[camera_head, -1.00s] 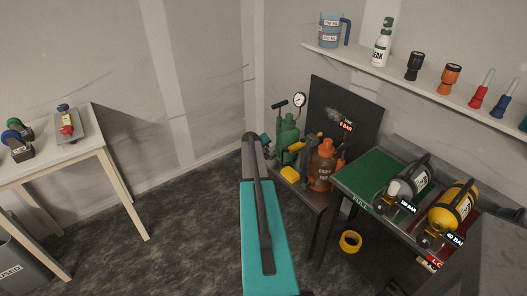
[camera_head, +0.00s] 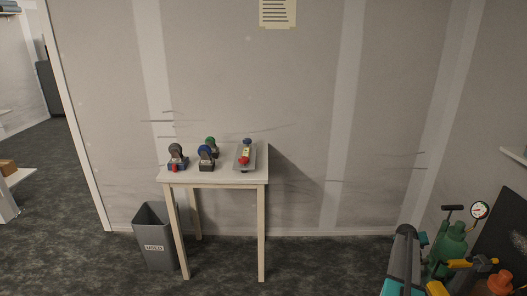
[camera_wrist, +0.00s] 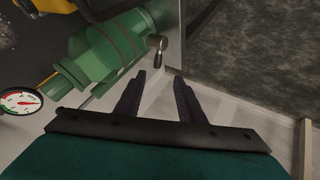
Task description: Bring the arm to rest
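My arm (camera_head: 404,262) shows at the lower right of the head view, beside the green bottle with a gauge. Its gripper is mostly hidden there behind the arm. In the wrist view my gripper (camera_wrist: 158,76) has its two dark fingers spread apart with nothing between them. The green bottle (camera_wrist: 108,48) lies beyond and to the left of the fingertips, with a visible gap. It also shows in the head view (camera_head: 449,245).
A small pale table (camera_head: 213,181) against the wall holds several coloured devices and a grey tray (camera_head: 238,164). A grey bin (camera_head: 154,226) labelled USED stands at its left. The floor between table and arm is open. A gauge (camera_head: 479,210) stands at right.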

